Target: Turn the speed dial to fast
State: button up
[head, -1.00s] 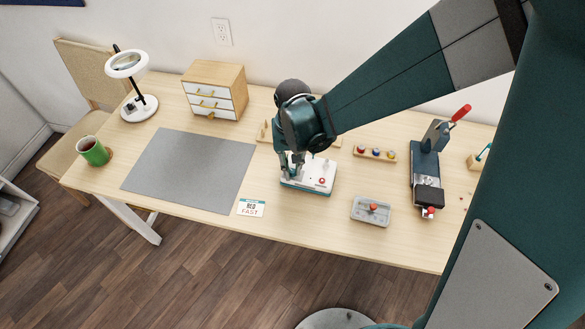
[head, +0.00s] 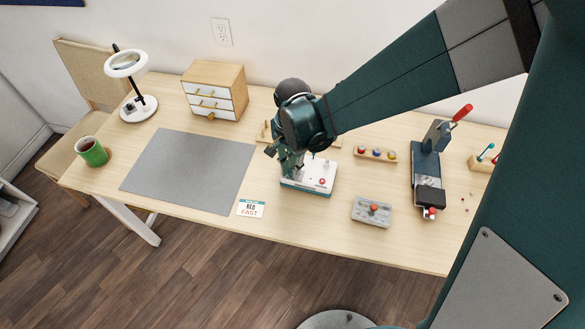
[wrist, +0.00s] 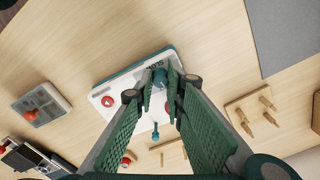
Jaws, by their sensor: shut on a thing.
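The white control box (head: 318,174) with a teal base sits near the middle of the table. The wrist view shows its top (wrist: 123,87), with the word SLOW beside a blue-grey speed dial (wrist: 160,76). My gripper (head: 290,174) is over the box's left part. In the wrist view my gripper's fingertips (wrist: 160,82) are on both sides of the dial, shut on it. The fingers hide part of the box top, and I cannot read the dial's pointer. A card (head: 250,208) reading RED and FAST lies in front of the box.
A red button (wrist: 108,101) is on the box near the fingers. A grey mat (head: 190,170) lies left.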

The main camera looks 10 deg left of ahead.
jog(key=shift+m, duration=0.6)
jog(key=o, duration=0.9)
jog(key=shift+r, duration=0.2)
jog(key=shift+r, duration=5.8)
jog(key=shift+d, duration=0.1)
